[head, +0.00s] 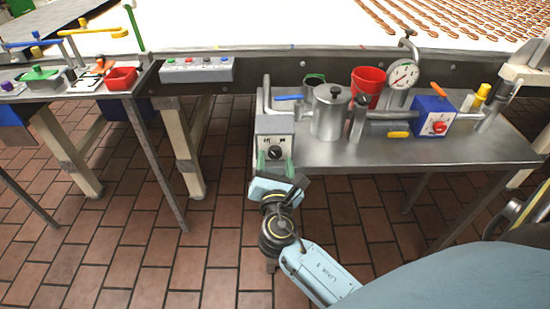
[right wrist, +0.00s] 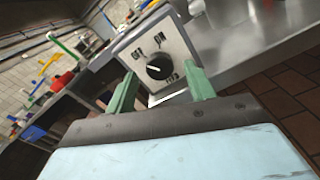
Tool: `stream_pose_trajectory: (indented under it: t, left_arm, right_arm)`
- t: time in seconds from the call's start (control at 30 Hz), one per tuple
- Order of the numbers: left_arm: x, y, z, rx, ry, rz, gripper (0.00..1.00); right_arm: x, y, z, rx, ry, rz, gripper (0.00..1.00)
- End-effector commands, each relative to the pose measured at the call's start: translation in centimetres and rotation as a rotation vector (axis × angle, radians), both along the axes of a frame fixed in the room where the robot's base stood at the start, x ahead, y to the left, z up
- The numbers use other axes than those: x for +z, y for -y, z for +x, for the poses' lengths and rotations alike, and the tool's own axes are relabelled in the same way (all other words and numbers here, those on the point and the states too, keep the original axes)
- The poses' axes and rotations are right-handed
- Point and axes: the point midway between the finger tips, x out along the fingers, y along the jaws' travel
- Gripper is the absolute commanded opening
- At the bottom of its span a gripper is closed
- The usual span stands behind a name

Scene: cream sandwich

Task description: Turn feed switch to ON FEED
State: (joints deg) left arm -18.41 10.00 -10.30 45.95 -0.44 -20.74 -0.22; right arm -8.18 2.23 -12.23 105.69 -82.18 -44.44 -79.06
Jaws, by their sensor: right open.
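The feed switch is a light grey box (head: 273,126) at the left end of the right-hand metal table, with a round black knob (head: 274,153) on its front face. In the right wrist view the knob (right wrist: 160,66) shows a pale pointer mark; which label it points at is hard to tell. Small dark lettering stands above the knob, with more below. My right gripper (head: 275,164) is just in front of the box. Its two green fingers are open, one on each side of the knob in the wrist view (right wrist: 162,90), with a gap around the knob. My left gripper is out of view.
A control strip with coloured buttons (head: 196,69) is behind left. The table's front strip is clear.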

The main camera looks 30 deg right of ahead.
Motion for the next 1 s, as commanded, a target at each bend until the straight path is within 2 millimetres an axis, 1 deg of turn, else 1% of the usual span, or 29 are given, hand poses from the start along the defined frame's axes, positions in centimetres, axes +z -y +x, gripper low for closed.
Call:
stream_pose_trajectory:
  t: [0.03,0.1,0.2,0.5,0.83,0.87,1.0]
  left_arm:
    - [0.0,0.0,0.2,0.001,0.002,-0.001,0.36]
    - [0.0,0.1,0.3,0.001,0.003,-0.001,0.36]
    - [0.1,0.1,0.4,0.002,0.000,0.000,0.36]
    - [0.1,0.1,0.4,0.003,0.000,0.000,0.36]
    - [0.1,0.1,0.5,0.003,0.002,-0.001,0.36]
    - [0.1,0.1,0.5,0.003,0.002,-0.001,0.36]
    - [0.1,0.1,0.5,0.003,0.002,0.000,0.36]
  right_arm:
    - [0.0,0.3,0.6,0.001,0.001,-0.001,0.54]
    - [0.0,0.7,1.1,0.000,0.000,-0.001,0.54]
    - [0.0,1.0,1.6,-0.001,0.000,0.000,0.54]
    - [0.0,1.1,1.7,-0.001,-0.001,0.001,0.54]
    - [0.0,1.0,1.7,-0.001,-0.001,0.001,0.11]
    - [0.0,1.0,1.7,-0.001,-0.001,0.001,0.09]
    - [-0.1,1.0,1.7,-0.001,0.002,0.006,0.09]
